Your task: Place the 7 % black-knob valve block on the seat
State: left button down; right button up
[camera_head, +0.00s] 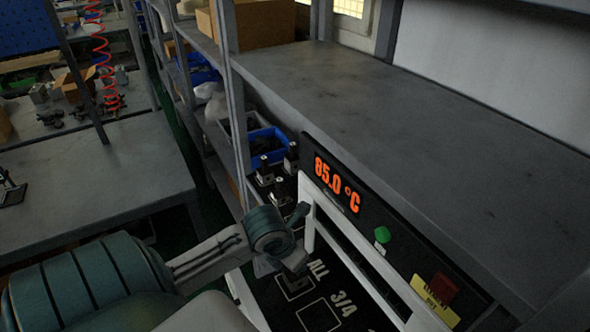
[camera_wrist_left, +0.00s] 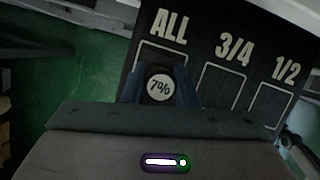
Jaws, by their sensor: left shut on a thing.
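My left gripper (camera_head: 287,264) is over the black panel (camera_head: 262,292) beside the display frame. In the left wrist view, the gripper (camera_wrist_left: 160,93) is shut on the 7 % valve block (camera_wrist_left: 160,87). Its round top reads "7%", and its lower body is hidden by the gripper. The block appears at the outlined square under "ALL" (camera_wrist_left: 168,26); I cannot tell whether it touches the panel. Outlined squares under "3/4" (camera_wrist_left: 222,88) and "1/2" (camera_wrist_left: 270,104) look empty. My right gripper is not in view.
Several other valve blocks (camera_head: 265,172) stand behind my gripper, near a blue bin (camera_head: 265,143). The display frame (camera_head: 330,185) reads 85.0 °C and stands close on the right, with a green button (camera_head: 382,235) and a red button (camera_head: 443,288). A grey shelf (camera_head: 420,120) lies beyond.

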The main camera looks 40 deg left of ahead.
pick_arm(q)
jog(key=shift+f, duration=0.25)
jog(key=c, duration=1.1)
grip_release()
jog(key=shift+r, duration=0.1)
jog(key=shift+c, duration=0.2)
